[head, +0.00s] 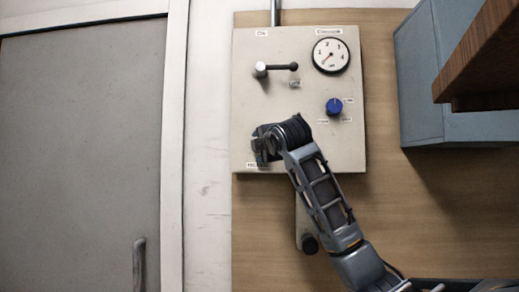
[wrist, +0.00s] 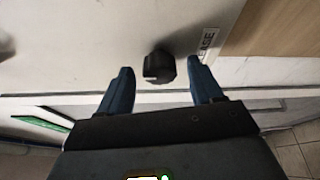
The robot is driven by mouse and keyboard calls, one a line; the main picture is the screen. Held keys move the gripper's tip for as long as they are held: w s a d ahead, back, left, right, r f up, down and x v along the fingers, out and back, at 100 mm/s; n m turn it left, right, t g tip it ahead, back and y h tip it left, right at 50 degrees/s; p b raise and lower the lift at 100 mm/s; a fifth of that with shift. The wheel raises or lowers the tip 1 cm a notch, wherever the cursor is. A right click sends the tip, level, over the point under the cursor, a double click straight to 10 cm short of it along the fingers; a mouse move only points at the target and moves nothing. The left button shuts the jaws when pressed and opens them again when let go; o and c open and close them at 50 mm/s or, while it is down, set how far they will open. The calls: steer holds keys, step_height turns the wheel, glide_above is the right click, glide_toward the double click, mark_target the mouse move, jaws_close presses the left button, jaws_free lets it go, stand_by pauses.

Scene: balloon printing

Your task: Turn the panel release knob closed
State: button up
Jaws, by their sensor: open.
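The release knob (wrist: 159,67) is a dark, roughly round knob on the cream panel. In the wrist view, a label ending in "EASE" (wrist: 208,41) is beside it. My gripper (wrist: 162,74) is open, with one finger on each side of the knob and a visible gap to both. I cannot tell how deep the fingers reach around it. In the head view, my gripper (head: 264,146) is at the lower left of the control panel (head: 348,155). The knob is hidden there behind my gripper, and a partly covered label (head: 252,165) shows below.
The panel also carries a black lever (head: 278,67), a round gauge (head: 331,55) and a blue knob (head: 334,106). A grey door (head: 80,150) is at the left. A blue-grey box (head: 425,85) and a wooden piece (head: 480,70) jut in at the upper right.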

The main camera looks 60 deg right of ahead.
steer(key=b+v, duration=0.1)
steer(key=v, duration=0.5)
steer(key=shift+s+a+b, duration=0.25)
steer(key=shift+s+b, duration=0.05)
